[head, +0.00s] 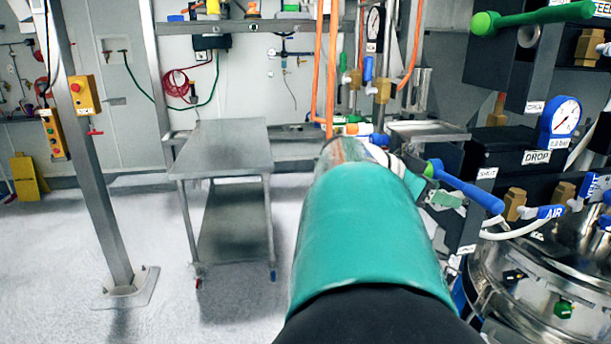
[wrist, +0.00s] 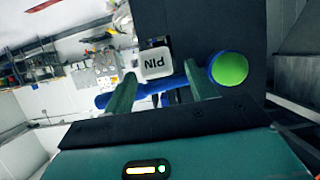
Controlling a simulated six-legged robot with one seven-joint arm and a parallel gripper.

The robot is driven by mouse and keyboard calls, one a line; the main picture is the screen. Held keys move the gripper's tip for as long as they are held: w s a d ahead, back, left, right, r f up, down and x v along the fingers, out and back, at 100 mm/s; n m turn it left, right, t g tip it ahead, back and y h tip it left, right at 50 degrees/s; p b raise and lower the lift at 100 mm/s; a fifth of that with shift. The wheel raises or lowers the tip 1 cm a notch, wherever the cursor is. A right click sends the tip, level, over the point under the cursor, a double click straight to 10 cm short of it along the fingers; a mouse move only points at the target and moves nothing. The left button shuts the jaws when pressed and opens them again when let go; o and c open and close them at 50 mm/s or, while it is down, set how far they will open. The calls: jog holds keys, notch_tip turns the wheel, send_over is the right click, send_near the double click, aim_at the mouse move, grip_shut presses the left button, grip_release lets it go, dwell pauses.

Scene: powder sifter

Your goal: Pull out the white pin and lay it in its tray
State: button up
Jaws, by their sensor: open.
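A white block marked PIN (wrist: 157,63) appears upside down in the wrist view, against a dark panel (wrist: 200,25). I take it to be the white pin's head or label; its shaft is not visible. My gripper (wrist: 160,72) is open, its two green fingers on either side of this block. I cannot tell whether they touch it. A blue lever (wrist: 172,82) with a green end (wrist: 229,69) crosses behind the fingers. In the head view the lever (head: 470,187) is beside my gripper, and the pin cannot be made out. A shallow metal tray (head: 425,129) stands beyond; whether it is the pin's tray is unclear.
A bare metal cart (head: 222,148) stands left of my arm. Black valve boxes labelled DROP (head: 537,157) and a gauge (head: 560,118) crowd the right, above a steel vessel (head: 550,290). A grey post (head: 90,150) stands at left, with open floor around it.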

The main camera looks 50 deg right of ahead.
jog(key=shift+x, duration=1.2)
jog(key=c, duration=1.1)
jog(key=w+a, duration=0.6)
jog(key=a, duration=0.1)
dwell(2.7)
jog(key=shift+w+a, duration=1.9)
jog(key=shift+a, duration=0.25)
jog(key=shift+r, duration=0.1)
